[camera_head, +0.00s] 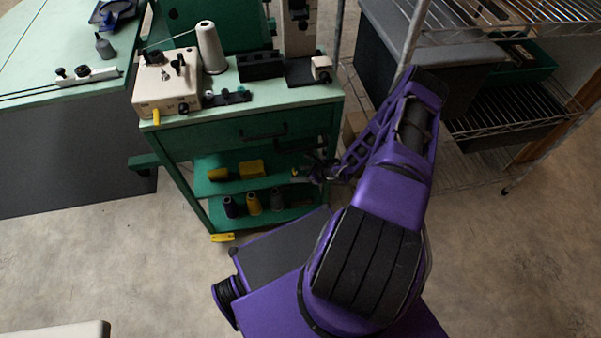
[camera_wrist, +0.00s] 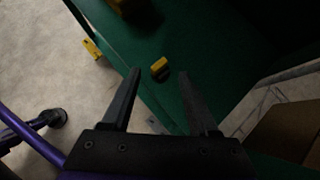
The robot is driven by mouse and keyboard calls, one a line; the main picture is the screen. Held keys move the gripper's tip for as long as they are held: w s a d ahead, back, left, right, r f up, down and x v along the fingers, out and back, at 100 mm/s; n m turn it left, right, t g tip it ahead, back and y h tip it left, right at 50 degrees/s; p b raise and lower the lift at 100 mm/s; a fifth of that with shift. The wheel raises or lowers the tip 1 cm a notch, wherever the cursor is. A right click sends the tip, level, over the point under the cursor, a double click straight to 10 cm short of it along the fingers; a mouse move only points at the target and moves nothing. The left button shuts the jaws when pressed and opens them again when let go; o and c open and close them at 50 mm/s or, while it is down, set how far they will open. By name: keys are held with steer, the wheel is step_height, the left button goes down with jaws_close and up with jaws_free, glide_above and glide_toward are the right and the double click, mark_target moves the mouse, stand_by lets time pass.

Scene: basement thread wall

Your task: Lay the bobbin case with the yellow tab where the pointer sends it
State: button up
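My gripper (camera_wrist: 160,75) is open and empty in the wrist view, its two dark fingers reaching over a green shelf (camera_wrist: 205,50). A small dark piece with a yellow top, likely the bobbin case (camera_wrist: 159,67), lies on that shelf and shows between the fingertips. I cannot tell how far beyond them it is. In the head view my gripper (camera_head: 308,171) is at the right end of the green cart's (camera_head: 250,135) upper shelf, beside a tiny yellow spot (camera_head: 295,173). I cannot make out a pointer's direction; a cream box (camera_head: 165,88) with knobs and a yellow lever stands on the cart.
Yellow blocks (camera_head: 250,168) sit on the upper shelf and several spools (camera_head: 254,204) on the lower one. A white cone (camera_head: 210,48) stands on the cart top. Wire racks (camera_head: 515,110) stand at the right, a green-topped table (camera_head: 50,60) at the left.

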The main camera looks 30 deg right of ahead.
steer(key=shift+s+d+r, duration=0.15)
steer(key=shift+r, duration=0.25)
steer(key=s+d+r+p, duration=0.2)
steer(key=s+d, duration=0.5)
steer(key=s, duration=0.6)
steer(key=shift+s+r, duration=0.2)
steer(key=shift+r, duration=0.3)
